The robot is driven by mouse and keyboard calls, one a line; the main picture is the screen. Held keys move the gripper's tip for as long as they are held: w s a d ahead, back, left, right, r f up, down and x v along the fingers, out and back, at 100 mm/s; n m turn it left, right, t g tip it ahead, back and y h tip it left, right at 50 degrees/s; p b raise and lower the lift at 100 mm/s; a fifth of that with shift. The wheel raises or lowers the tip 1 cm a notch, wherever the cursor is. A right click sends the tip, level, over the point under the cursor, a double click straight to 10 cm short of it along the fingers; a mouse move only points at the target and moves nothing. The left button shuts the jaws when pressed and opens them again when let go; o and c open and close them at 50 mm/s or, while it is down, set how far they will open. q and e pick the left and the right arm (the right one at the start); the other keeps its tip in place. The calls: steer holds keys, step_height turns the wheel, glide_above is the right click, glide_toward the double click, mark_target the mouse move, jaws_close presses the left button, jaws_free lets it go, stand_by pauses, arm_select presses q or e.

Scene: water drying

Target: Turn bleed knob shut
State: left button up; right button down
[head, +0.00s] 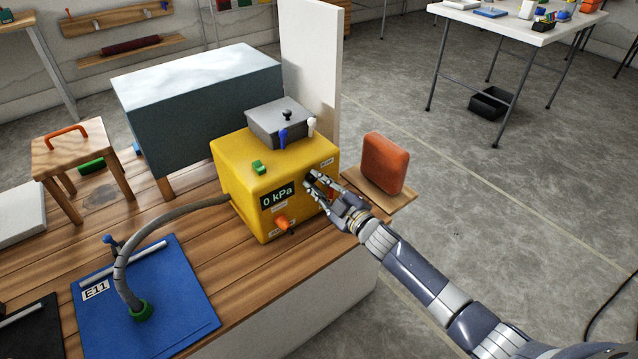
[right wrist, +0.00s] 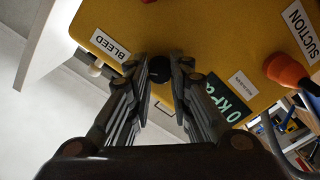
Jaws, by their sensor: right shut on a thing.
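The yellow pump box (head: 228,160) stands on the wooden bench, with a display reading 0 kPa (head: 277,196). My right gripper (head: 313,182) is at its right front face. In the right wrist view its fingers (right wrist: 160,76) are closed around a round black knob (right wrist: 158,67), beside the BLEED label (right wrist: 110,45). The fingers hide part of the knob, so its turn angle cannot be told. An orange knob (head: 283,222) sits lower on the front; it also shows by the SUCTION label in the wrist view (right wrist: 286,70). My left gripper is not in view.
A grey hose (head: 160,213) runs from the box to a green fitting (head: 140,311) on a blue panel (head: 185,300). A red-orange pad (head: 384,163) stands right of the gripper. Open floor lies right of the bench.

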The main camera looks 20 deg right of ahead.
steer(key=shift+n, duration=1.9)
steer(key=shift+f+n, duration=0.1)
steer(key=shift+n, duration=0.8)
steer(key=n+b, duration=0.1)
steer(key=n, duration=0.1)
steer(key=shift+n, duration=0.3)
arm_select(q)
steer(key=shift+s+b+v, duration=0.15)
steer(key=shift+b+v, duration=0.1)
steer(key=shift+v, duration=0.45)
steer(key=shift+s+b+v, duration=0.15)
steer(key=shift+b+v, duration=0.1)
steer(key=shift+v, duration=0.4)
arm_select(e)
steer(key=shift+n, duration=1.8)
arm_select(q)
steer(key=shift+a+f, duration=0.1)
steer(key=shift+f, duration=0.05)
arm_select(e)
steer(key=c, duration=1.4)
jaws_free()
